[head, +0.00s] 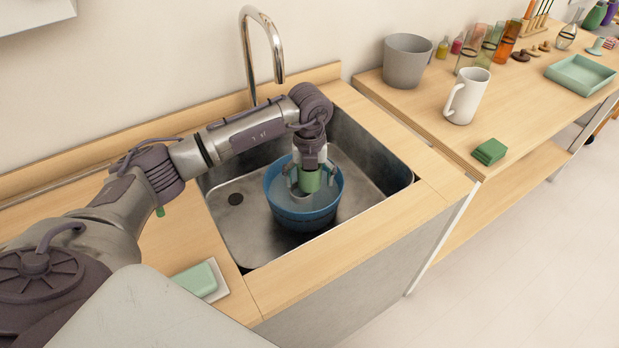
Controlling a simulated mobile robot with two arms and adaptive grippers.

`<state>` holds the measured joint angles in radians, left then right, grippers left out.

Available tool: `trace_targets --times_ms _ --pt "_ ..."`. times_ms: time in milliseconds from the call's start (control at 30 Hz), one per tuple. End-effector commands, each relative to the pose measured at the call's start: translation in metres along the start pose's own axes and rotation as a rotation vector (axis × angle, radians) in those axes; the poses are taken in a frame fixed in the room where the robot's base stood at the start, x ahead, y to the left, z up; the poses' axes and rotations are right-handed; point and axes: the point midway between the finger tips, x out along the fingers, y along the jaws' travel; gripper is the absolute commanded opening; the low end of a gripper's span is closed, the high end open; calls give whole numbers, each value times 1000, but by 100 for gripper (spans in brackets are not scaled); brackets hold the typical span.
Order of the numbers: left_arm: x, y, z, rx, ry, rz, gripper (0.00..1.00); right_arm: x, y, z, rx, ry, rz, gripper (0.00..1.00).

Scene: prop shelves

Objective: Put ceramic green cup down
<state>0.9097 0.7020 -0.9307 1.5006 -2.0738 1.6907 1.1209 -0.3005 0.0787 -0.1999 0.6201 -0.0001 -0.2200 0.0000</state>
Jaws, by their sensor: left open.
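The green cup (309,181) is inside the blue tub (306,216), which stands in the metal sink (236,225). My left gripper (308,176) points down into the tub, with its fingers at either side of the green cup. The fingers are open. I cannot tell whether the cup's base touches the tub's bottom. My right gripper is not in view.
A tall curved faucet (262,50) rises behind the sink. A green soap bar (195,277) lies on a white dish at the front left. On the right counter are a grey pot (406,60), a white mug (466,95) and green sponges (489,151).

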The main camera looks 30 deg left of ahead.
Motion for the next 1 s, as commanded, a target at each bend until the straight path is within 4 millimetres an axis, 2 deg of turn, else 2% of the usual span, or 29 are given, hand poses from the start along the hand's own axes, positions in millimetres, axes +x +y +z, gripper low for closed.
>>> trace_targets --times_ms 167,267,500,700,833,1000 --pt "-16 0 0 0 -1 -1 88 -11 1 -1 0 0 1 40" --pt "-29 -1 1 0 -4 -4 88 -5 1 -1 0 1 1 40" --pt "-83 0 1 0 -5 -3 88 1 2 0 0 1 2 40" --pt "-118 0 1 0 -3 -2 88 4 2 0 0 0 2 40" --pt "-129 0 0 0 -1 -1 88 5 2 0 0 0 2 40" --pt "-133 0 0 0 0 0 88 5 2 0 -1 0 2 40"
